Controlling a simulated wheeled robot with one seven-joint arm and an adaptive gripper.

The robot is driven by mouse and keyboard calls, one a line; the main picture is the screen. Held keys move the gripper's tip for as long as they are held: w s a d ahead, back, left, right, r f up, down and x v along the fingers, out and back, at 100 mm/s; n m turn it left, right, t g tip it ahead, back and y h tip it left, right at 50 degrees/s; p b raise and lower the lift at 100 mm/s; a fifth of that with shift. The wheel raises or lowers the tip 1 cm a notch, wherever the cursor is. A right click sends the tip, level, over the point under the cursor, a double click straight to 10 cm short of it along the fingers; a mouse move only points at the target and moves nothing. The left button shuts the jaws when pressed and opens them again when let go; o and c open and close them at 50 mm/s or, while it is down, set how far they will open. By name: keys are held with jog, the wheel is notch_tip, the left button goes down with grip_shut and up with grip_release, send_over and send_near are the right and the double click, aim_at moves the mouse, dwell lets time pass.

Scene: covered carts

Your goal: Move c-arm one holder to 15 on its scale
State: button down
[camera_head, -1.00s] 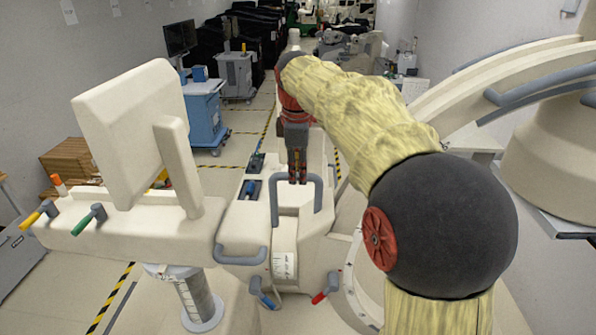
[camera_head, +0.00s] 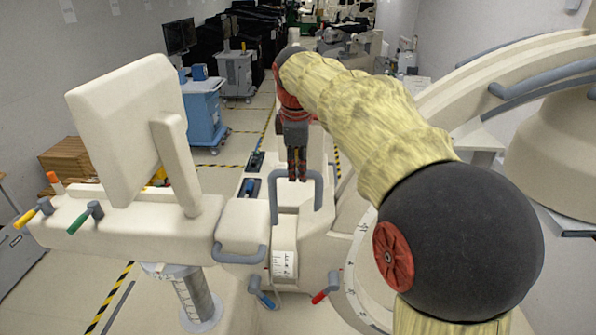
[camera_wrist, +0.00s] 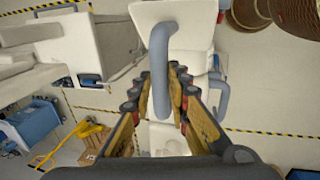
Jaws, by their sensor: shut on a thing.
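A pale c-arm machine stands ahead, with a grey U-shaped handle (camera_head: 318,178) on its front column. In the wrist view the grey bar (camera_wrist: 160,75) runs between the two fingers of my gripper (camera_wrist: 170,95). A white strip with dark scale marks (camera_head: 285,263) is on the column below the handle. Its numbers are too small to read. The pale curved arc at the right (camera_head: 356,265) also carries small dark ticks.
A pale monitor unit (camera_head: 125,130) with coloured levers stands at the left. The large c-shaped arm (camera_head: 470,90) rises at the right. Blue (camera_head: 205,115) and grey (camera_head: 238,75) carts stand behind. Open floor with striped tape lies at the lower left.

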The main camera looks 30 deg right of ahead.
jog(key=s+a+f+t+h+b, duration=0.1)
jog(key=s+a+t+b, duration=0.1)
jog(key=s+a+b, duration=0.2)
jog(key=shift+s+b, duration=1)
jog(key=shift+b, duration=1)
jog(key=c, duration=1.7)
grip_release()
jog(key=shift+s+a, duration=0.1)
jog(key=shift+s, duration=0.05)
jog(key=v, duration=1.2)
jog(key=shift+a, duration=0.2)
